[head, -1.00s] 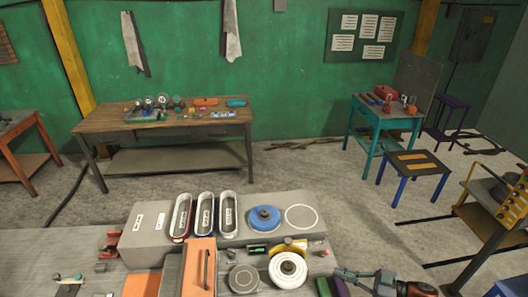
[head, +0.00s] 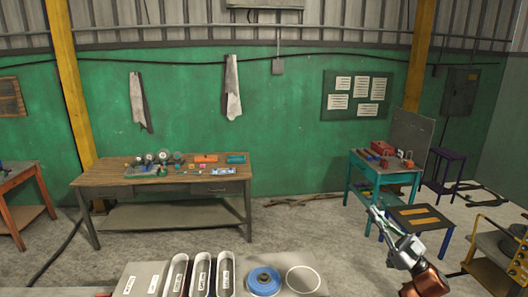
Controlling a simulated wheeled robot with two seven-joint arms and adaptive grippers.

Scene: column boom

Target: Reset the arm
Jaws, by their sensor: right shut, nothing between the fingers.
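My right gripper (head: 378,215) is raised at the lower right of the head view, with its arm coming up from the bottom edge. Its fingers are together and nothing is held between them. It shows in front of the floor and the small blue-legged table (head: 418,218), clear of the workbench at the bottom. My left gripper is not in the head view.
The near workbench (head: 325,290) shows only its back strip, with several labelled trays (head: 225,277) and a blue disc (head: 263,281). A wooden table (head: 100,181) with small items stands by the green wall. A teal table (head: 400,178) stands at the right. Open floor lies between.

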